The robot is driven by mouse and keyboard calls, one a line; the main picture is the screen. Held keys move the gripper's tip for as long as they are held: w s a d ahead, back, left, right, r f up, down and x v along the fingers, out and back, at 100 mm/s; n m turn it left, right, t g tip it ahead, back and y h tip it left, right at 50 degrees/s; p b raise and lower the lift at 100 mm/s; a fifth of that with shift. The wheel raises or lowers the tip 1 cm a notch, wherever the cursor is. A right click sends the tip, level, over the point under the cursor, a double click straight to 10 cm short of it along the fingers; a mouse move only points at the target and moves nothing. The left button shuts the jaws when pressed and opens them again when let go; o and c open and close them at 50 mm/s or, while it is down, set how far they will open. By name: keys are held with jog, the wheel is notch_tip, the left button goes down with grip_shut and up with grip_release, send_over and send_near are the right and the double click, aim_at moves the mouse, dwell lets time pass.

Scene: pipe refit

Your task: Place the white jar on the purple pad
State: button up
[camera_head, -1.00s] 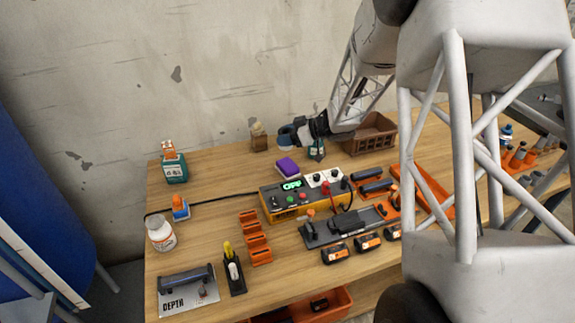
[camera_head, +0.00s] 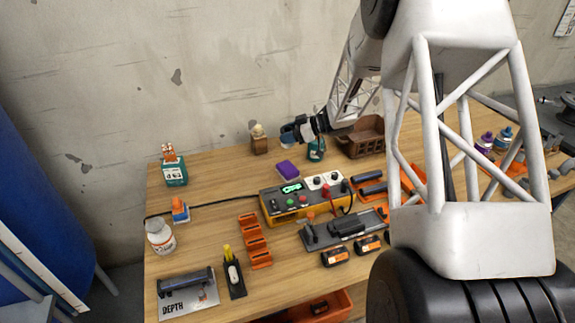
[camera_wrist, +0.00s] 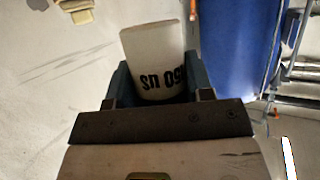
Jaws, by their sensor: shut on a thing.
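The purple pad (camera_head: 288,167) lies on the table behind the yellow device, with nothing on it. My gripper (camera_head: 290,134) is beyond the pad, near the back of the table, with its blue fingers pointing left. In the wrist view, my gripper (camera_wrist: 155,92) is shut on the white jar (camera_wrist: 152,48), a pale piece with black print that reads upside down. The fingers cover its sides. In the head view the held jar is too small and hidden to make out.
A brown bottle (camera_head: 259,141) stands left of my gripper, a green bottle (camera_head: 316,150) just in front of it. A brown basket (camera_head: 364,138) is to the right. A white bottle (camera_head: 160,236) stands at the table's left edge. The wood left of the pad is mostly clear.

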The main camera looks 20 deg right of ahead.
jog(key=shift+f, duration=3)
jog(key=shift+f, duration=1.9)
jog(key=shift+f, duration=0.15)
jog(key=o, duration=0.9)
jog(key=shift+o, duration=0.2)
